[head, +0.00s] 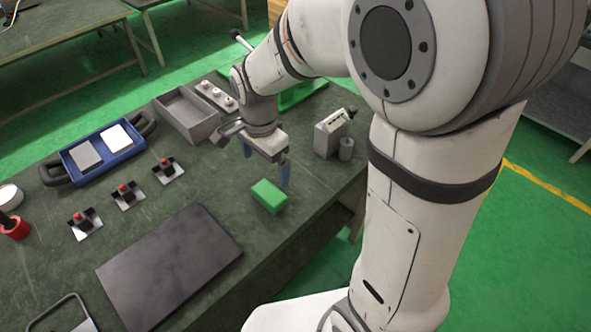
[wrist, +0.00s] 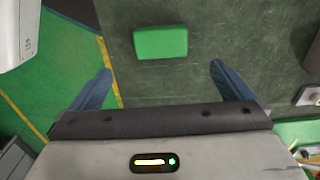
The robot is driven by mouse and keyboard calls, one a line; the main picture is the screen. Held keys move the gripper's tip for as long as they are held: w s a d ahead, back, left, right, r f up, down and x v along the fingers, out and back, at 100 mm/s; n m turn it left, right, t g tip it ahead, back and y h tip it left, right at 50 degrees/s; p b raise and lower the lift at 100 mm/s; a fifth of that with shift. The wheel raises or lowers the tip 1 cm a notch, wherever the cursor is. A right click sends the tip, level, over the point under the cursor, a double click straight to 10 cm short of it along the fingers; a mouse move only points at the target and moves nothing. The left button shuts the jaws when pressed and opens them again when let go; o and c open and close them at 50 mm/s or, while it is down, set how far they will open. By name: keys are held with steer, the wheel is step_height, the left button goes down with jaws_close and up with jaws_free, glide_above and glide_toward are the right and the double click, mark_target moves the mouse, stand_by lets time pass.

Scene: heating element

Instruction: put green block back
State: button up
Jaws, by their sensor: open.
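The green block (head: 268,196) lies on the dark table near its right edge in the head view. It also shows in the wrist view (wrist: 161,43), near the top middle. My gripper (head: 266,172) is open and empty, just behind the block in the head view. In the wrist view its two blue fingers (wrist: 161,85) stand wide apart, with the block ahead of the gap between them and not between the fingertips.
A dark flat plate (head: 168,264) lies at the front. Several small red-knobbed parts (head: 125,194) and a blue tray (head: 104,150) are to the left. A grey open box (head: 187,112) stands behind, and a grey device (head: 332,132) is right of the gripper. The table's right edge is close.

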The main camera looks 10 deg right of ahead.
steer(key=s+d+r+n+t, duration=0.2)
steer(key=s+d+r+n, duration=0.5)
steer(key=s+d+n, duration=0.4)
steer(key=shift+s+d+r+t, duration=0.15)
steer(key=shift+s+d+t, duration=0.3)
steer(key=shift+s, duration=0.2)
steer(key=shift+w, duration=0.1)
steer(key=shift+c, duration=0.4)
